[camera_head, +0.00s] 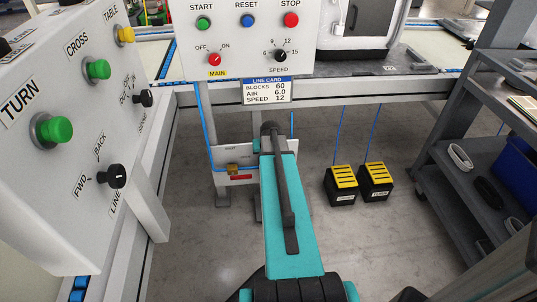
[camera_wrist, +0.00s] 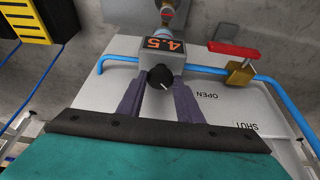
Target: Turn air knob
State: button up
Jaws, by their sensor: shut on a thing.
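The black air knob (camera_wrist: 160,77) sits on the front of a grey regulator box whose display (camera_wrist: 164,43) reads 4.5 in orange digits. A white pointer line shows on the knob's face. My gripper (camera_wrist: 160,98) has its two dark fingers on either side of the knob and is shut on it. In the head view my turquoise arm (camera_head: 287,200) reaches down toward the low white air panel (camera_head: 221,179) and hides the knob and my fingers. The line card (camera_head: 268,91) above reads BLOCKS 60, AIR 6.0, SPEED 12.
Beside the regulator is a brass valve (camera_wrist: 241,75) with a red handle (camera_wrist: 233,49) on the blue air pipe (camera_wrist: 205,70); OPEN and SHUT are printed near it. Yellow-topped pedals (camera_head: 344,176) stand on the floor. A button box (camera_head: 75,150) is at left, a grey cart (camera_head: 470,150) at right.

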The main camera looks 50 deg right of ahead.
jog(key=m+p, duration=0.1)
jog(key=m, duration=0.1)
jog(key=m+g+h+p, duration=0.1)
jog(key=m, duration=0.1)
jog(key=shift+w+a+p, duration=0.15)
jog(key=shift+w+p, duration=0.05)
jog(key=shift+p, duration=0.15)
jog(key=shift+w+m+g+p, duration=0.1)
jog(key=shift+m+g+p, duration=0.7)
jog(key=shift+m, duration=1.4)
jog(key=shift+a, duration=0.1)
jog(key=o, duration=0.8)
jog(key=shift+c, duration=0.2)
jog(key=w+p+v, duration=0.1)
jog(key=p+v, duration=0.1)
jog(key=v, duration=1.1)
jog(key=shift+s+a+r, duration=0.25)
jog(key=shift+a, duration=0.1)
